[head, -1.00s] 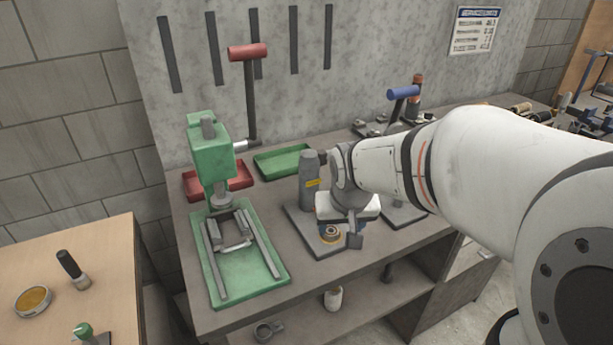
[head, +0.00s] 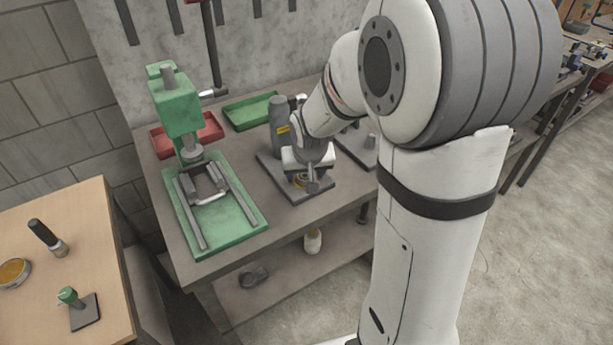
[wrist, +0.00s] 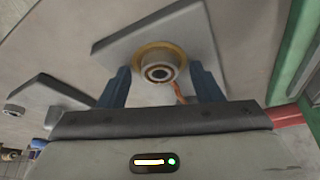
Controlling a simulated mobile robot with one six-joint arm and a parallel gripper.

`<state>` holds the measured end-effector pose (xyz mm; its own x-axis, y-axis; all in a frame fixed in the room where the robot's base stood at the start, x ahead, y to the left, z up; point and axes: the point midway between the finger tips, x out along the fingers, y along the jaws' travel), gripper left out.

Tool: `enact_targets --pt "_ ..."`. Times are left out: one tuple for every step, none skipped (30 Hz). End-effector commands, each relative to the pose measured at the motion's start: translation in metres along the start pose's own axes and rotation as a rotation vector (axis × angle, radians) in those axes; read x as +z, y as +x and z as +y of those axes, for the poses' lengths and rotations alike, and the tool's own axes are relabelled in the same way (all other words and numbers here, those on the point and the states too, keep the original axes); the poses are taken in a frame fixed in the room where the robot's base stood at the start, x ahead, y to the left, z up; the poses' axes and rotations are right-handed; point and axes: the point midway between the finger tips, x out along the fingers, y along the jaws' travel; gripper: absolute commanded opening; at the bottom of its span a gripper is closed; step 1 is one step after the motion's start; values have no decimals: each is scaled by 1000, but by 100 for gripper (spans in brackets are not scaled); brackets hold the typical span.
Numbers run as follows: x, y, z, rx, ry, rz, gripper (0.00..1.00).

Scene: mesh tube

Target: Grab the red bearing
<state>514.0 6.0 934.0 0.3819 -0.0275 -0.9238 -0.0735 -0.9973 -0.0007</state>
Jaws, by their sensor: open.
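No bearing that is clearly red shows. A pale ring-shaped bearing with a dark centre and a yellow-gold rim (wrist: 158,64) sits on a grey base plate (wrist: 195,28) in the wrist view. In the head view its golden edge shows under my gripper (head: 308,180), on the grey plate (head: 287,187) beside a grey upright cylinder. In the wrist view my gripper (wrist: 160,72) has its two blue fingers apart, one on each side of the bearing. Whether they touch it I cannot tell. A thin reddish-orange piece (wrist: 179,92) shows just below the bearing.
The grey cylinder (head: 281,138) stands close behind my gripper. A green press (head: 178,110) with a green tray (head: 238,233) is to the left. A red tray (head: 205,138) and a green tray (head: 252,110) lie behind. A wooden table (head: 85,215) is at far left.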

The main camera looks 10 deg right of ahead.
Motion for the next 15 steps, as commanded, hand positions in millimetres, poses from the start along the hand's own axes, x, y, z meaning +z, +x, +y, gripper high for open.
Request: enact_targets --pt "0 0 0 0 0 0 59" --pt "0 0 0 0 0 0 59" --pt "0 0 0 0 0 0 59" --pt "0 0 0 0 0 0 58" --pt "0 0 0 0 0 0 56" --pt "0 0 0 0 0 0 53" --pt "0 0 0 0 0 0 50" --pt "0 0 0 0 0 0 48" --pt "0 0 0 0 0 0 44" --pt "0 0 0 0 0 0 42" --pt "0 0 0 0 0 0 39" --pt "0 0 0 0 0 0 36" --pt "0 0 0 1 0 0 34" --pt "0 0 1 1 0 0 31" --pt "0 0 1 1 1 0 28"
